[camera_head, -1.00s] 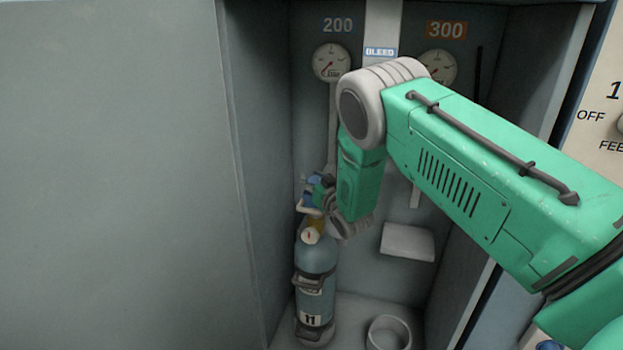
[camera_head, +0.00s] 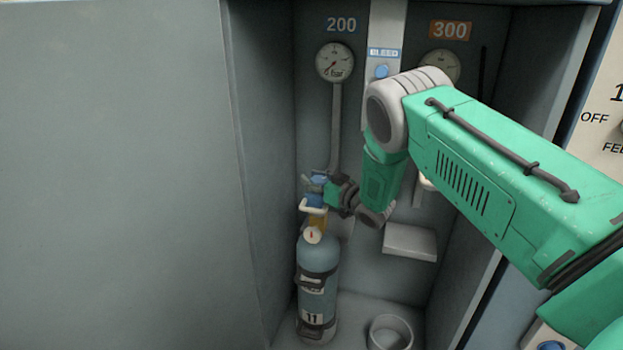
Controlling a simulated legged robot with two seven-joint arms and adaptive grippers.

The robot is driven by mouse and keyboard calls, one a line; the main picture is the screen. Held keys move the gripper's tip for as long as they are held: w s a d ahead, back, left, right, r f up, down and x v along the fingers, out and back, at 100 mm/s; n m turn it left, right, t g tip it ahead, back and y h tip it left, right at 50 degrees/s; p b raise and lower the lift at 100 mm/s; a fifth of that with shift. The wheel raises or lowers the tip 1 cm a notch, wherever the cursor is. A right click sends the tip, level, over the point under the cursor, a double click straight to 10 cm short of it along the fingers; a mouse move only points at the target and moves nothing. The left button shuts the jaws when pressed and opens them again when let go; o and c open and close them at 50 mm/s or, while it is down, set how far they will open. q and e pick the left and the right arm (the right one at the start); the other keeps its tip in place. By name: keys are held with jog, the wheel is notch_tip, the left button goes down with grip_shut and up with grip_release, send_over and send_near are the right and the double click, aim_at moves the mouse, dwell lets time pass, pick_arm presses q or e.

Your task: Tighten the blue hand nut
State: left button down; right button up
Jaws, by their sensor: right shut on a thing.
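The blue hand nut (camera_head: 315,200) is small in the head view, at the top of a blue-grey cylinder (camera_head: 318,264) marked 11, by its valve. My right gripper (camera_head: 318,183) reaches it from the right and is shut on it. The fingers and the wrist partly cover the nut, so the exact contact is hard to see. The cylinder stands upright, with a small white dial (camera_head: 312,235) on its valve. My left gripper is out of view.
The cylinder stands in a grey cabinet bay. Gauges (camera_head: 335,62) hang on the back wall below the 200 and 300 labels. A blue bleed knob (camera_head: 381,72) is near my arm. A grey shelf (camera_head: 410,240) and a round cup (camera_head: 390,333) are at right.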

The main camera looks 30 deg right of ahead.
jog(key=shift+s+a+f+n+g+y+b, duration=0.15)
jog(key=shift+n+g+y, duration=0.2)
jog(key=shift+n+y, duration=0.3)
jog(key=shift+s+f+n+g+y+b, duration=0.15)
jog(key=shift+n+g+y, duration=0.2)
jog(key=shift+y, duration=0.45)
jog(key=shift+a+n+g+y+b, duration=0.15)
jog(key=shift+n+g+y, duration=0.15)
jog(key=shift+n+y, duration=0.4)
jog(key=shift+d+y, duration=0.1)
jog(key=shift+y, duration=0.35)
jog(key=o, duration=1.1)
jog(key=shift+s, duration=0.1)
jog(key=shift+o, duration=1)
jog(key=shift+s+d+r, duration=0.1)
jog(key=shift+r, duration=0.05)
